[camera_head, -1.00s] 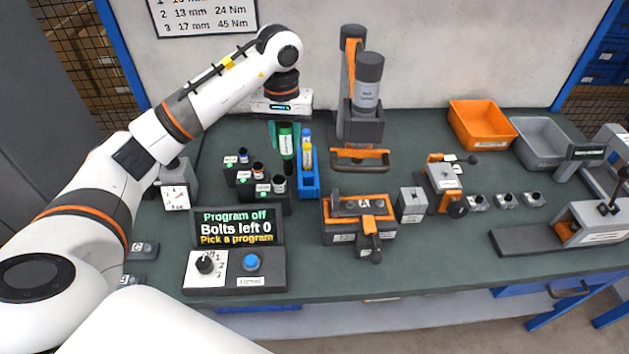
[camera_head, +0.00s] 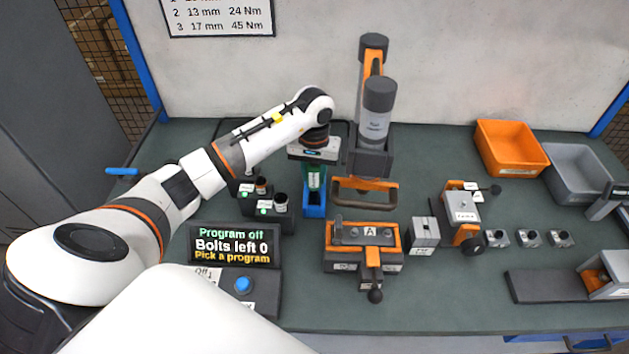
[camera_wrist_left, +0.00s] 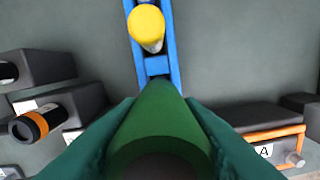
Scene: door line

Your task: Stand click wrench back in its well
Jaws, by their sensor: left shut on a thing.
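My left gripper (camera_head: 314,180), with teal fingers, points down and is shut on the green click wrench (camera_head: 314,182). The wrench stands about upright at the blue rack (camera_head: 314,211). In the left wrist view, the green wrench (camera_wrist_left: 160,122) fills the space between the fingers (camera_wrist_left: 160,135), and its far end lines up with the near end of the blue rack (camera_wrist_left: 157,66). I cannot tell whether its lower end is inside the well. A yellow-topped tool (camera_wrist_left: 147,27) stands in the rack beyond it. My right gripper is not in view.
Dark socket holders (camera_head: 268,216) stand left of the rack. An orange-handled press (camera_head: 372,150) stands close on its right, with an orange clamp fixture (camera_head: 362,245) in front. The program panel (camera_head: 236,246) is at front left. Open bench lies right of the press.

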